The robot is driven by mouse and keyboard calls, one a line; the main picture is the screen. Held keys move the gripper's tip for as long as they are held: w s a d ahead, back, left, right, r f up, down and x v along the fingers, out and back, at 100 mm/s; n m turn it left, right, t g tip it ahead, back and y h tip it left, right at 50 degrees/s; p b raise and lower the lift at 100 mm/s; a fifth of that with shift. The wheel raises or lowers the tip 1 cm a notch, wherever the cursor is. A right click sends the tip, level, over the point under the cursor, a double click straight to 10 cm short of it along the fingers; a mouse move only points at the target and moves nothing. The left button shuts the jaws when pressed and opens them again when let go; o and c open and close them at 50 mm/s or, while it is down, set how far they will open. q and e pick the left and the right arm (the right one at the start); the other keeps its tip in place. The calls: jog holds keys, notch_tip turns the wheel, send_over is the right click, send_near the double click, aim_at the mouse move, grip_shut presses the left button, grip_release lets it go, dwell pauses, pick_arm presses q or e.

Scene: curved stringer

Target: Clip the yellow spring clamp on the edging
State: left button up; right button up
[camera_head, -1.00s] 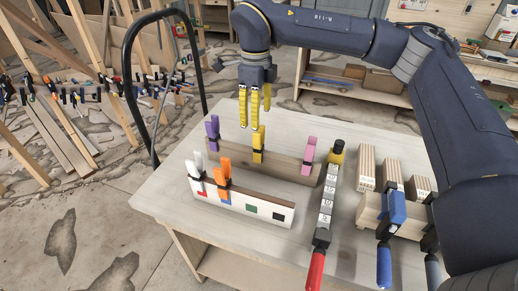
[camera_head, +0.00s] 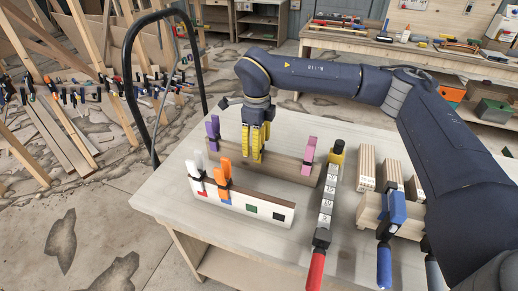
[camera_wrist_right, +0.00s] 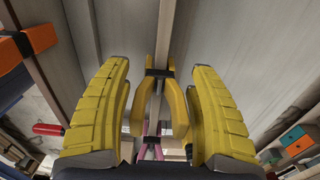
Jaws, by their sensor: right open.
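The yellow spring clamp (camera_wrist_right: 181,110) sits on the rear wooden board, between the fingers of my right gripper in the wrist view. My right gripper (camera_head: 256,145) is open, its yellow fingers (camera_wrist_right: 160,110) lowered on either side of the clamp with gaps showing. In the head view the fingers largely hide the clamp. The edging (camera_head: 240,207) is the curved strip in front, with a pale face and coloured squares. A white clamp (camera_head: 197,173) and an orange clamp (camera_head: 223,176) are on its left part; the green and black squares at right are free. My left gripper is out of view.
A purple clamp (camera_head: 213,132) and a pink clamp (camera_head: 308,154) stand on the rear board (camera_head: 285,166). A bar clamp with a red handle (camera_head: 316,270) lies to the right. Wood blocks and blue-handled clamps (camera_head: 384,264) are farther right. The table front left is clear.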

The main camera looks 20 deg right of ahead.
jog(key=shift+f, duration=0.75)
jog(key=shift+c, duration=0.3)
grip_shut()
